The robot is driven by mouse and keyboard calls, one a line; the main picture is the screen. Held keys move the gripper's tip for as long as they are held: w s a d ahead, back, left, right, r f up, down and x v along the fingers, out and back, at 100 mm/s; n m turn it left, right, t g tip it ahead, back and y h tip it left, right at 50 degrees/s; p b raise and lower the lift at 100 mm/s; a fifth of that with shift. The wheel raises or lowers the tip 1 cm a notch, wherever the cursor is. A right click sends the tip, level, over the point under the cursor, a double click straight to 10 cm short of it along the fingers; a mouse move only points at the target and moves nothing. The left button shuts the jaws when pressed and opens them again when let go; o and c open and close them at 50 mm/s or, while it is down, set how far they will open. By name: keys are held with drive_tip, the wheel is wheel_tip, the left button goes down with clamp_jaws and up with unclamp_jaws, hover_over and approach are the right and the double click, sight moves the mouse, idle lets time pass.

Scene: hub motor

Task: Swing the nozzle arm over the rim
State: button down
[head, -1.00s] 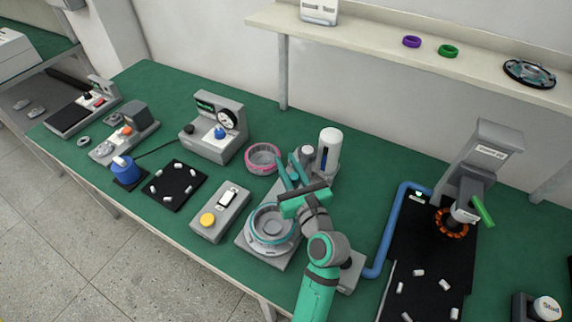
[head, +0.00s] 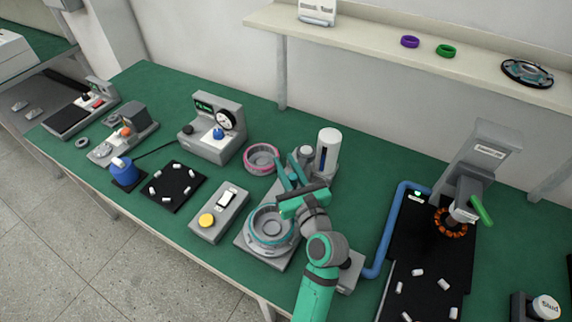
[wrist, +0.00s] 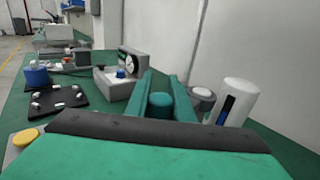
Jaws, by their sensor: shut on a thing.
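A round grey fixture with a teal rim (head: 252,226) stands on a grey base at the bench's front edge, just left of my arm. My gripper (head: 287,171) is above the back right of this fixture, its teal fingers pointing away toward the back. In the wrist view the fingers (wrist: 163,84) are closed around a short teal cylindrical knob (wrist: 161,104). The nozzle arm itself cannot be made out clearly; my gripper and wrist hide that area. A white cylinder with a dark blue window (head: 328,150) stands behind and right of the gripper, beside a smaller grey-capped post (head: 306,153).
A pink-rimmed ring (head: 262,157) lies behind and left of the fixture. A grey box with a yellow button (head: 207,220) is to its left, and a gauge unit (head: 205,143) farther back. A blue pipe (head: 385,235) runs to the right of my arm.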

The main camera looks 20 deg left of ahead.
sight(296, 181)
drive_tip(key=shift+w+d, duration=0.2)
drive_tip(key=shift+d, duration=0.1)
drive_tip(key=c, duration=1.6)
unclamp_jaws()
drive_tip(key=shift+c, duration=0.2)
drive_tip(key=shift+o, duration=0.5)
drive_tip(key=shift+a, duration=0.15)
drive_tip(key=shift+s, duration=0.1)
drive_tip(key=v, duration=1)
drive_tip(key=shift+s+d, duration=0.25)
